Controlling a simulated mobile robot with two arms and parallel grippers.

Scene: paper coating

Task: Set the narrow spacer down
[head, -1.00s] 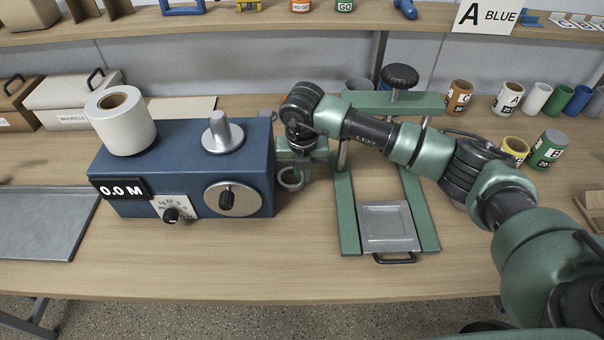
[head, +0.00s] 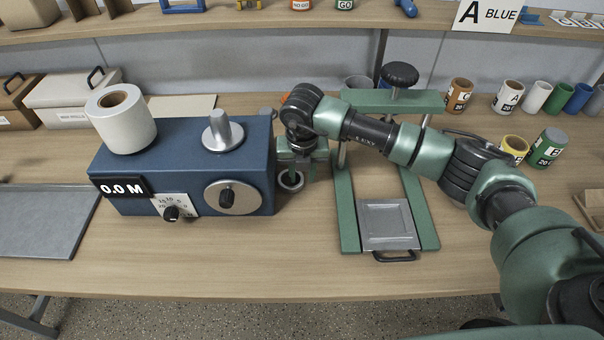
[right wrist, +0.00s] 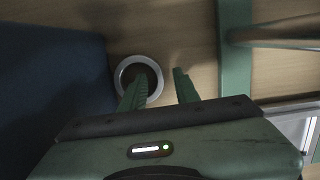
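The narrow spacer, a short pale ring with a dark middle (head: 291,187), sits on the bench just right of the blue machine. It also shows in the right wrist view (right wrist: 121,74), apparently flat on the wood. My right gripper (head: 297,172) is low beside the machine, over the ring. Whether a finger touches the ring is not clear. My left gripper is not in view.
The blue machine (head: 150,135) with a white roll (head: 124,122) stands close on the left. A green press frame (head: 345,205) with a metal plate (head: 388,225) stands close on the right. Labelled rolls (head: 508,95) stand at the back right. The front of the bench is clear.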

